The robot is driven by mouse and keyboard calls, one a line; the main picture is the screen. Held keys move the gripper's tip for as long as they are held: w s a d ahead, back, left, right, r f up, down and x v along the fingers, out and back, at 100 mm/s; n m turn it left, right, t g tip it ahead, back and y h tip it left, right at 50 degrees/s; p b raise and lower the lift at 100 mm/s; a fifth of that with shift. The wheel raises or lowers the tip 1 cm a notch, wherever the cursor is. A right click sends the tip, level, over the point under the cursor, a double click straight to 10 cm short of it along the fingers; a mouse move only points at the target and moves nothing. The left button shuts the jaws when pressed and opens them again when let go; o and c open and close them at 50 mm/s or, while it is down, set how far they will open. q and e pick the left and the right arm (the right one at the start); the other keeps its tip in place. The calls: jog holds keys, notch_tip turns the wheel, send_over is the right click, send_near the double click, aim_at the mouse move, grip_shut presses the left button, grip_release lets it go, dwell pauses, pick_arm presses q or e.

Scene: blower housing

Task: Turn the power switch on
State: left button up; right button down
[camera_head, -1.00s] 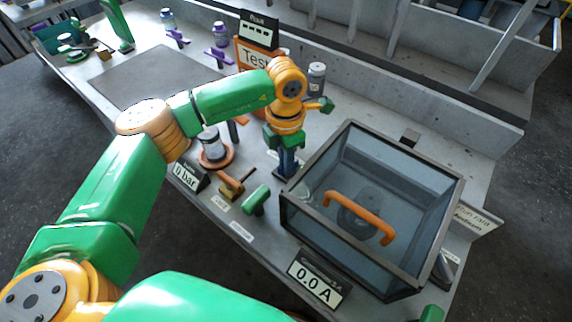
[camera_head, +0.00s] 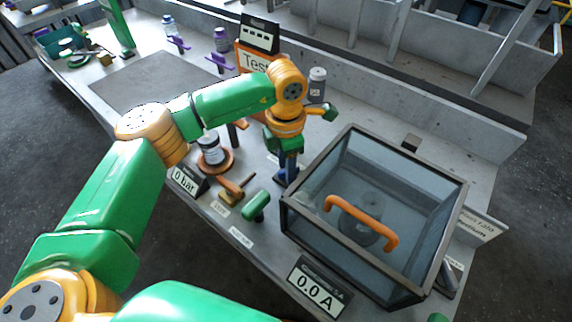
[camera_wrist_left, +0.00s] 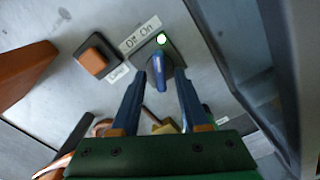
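The power switch is a blue knob (camera_wrist_left: 158,72) on a dark base, beside a label reading "Off On" (camera_wrist_left: 140,34) in the left wrist view. A small bright green-white spot (camera_wrist_left: 162,39) shows at the edge of the base. My left gripper (camera_wrist_left: 161,78) is open, with its two blue fingers on either side of the knob and visible gaps to it. In the head view my left gripper (camera_head: 288,172) points down over the switch base, and the knob is mostly hidden behind it. My right gripper does not show clearly.
A clear-sided box (camera_head: 330,240) with an orange handle (camera_head: 361,222) stands close right of the gripper. A green-handled part (camera_head: 256,205), an orange-handled valve (camera_head: 234,187) and a "0 bar" display (camera_head: 186,181) lie to the left. A display (camera_head: 317,291) reads 0.0 A.

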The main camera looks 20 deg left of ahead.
pick_arm(q)
notch_tip(320, 180, up, 7)
jog(key=shift+r+b, duration=0.1)
jog(key=shift+b, duration=0.35)
dwell(0.3)
